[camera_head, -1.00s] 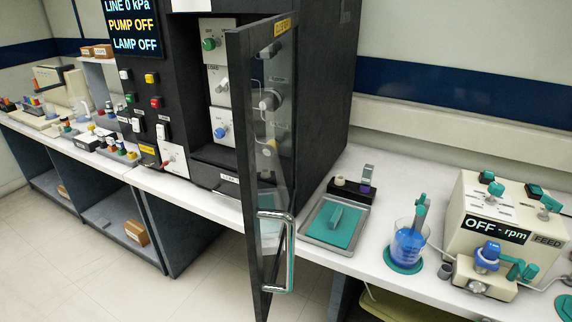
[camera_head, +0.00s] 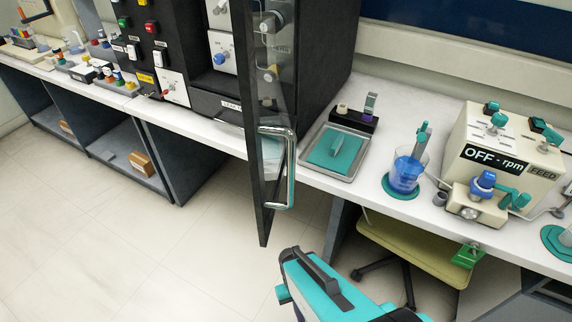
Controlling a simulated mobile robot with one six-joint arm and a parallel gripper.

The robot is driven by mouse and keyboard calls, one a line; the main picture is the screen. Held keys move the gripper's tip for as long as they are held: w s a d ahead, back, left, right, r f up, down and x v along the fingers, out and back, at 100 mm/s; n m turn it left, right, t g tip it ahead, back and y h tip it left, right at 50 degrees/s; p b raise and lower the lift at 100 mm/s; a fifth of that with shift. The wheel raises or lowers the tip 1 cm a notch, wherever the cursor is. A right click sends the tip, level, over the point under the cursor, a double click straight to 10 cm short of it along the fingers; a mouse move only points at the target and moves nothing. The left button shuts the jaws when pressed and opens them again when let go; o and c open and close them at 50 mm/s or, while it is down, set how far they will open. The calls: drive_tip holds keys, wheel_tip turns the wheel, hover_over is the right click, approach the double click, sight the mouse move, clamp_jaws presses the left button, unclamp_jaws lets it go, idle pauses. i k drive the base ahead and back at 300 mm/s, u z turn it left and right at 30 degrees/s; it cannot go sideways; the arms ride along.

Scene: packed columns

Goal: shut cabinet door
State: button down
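The cabinet door (camera_head: 257,130) is a dark-framed, see-through panel. It stands open, swung out from the black cabinet (camera_head: 325,60) past the front edge of the bench. Its silver bar handle (camera_head: 291,170) is on the lower part of the door, facing right. Part of my arm, teal and dark grey, shows at the bottom centre, below and to the right of the handle and apart from it. My gripper's fingertips cannot be made out, so I cannot tell whether it is open or shut.
On the white bench (camera_head: 378,88) right of the door are a tray (camera_head: 315,170) with a teal pad, a beaker of blue liquid (camera_head: 406,172) and a cream "OFF - rpm" machine (camera_head: 490,160). A yellow-green chair (camera_head: 410,245) is under the bench. The floor at left is clear.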

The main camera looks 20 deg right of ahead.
sight(281, 155)
drive_tip(key=k, duration=2.2)
drive_tip(key=u, duration=0.8)
drive_tip(key=i, duration=1.05)
drive_tip(key=u, duration=0.05)
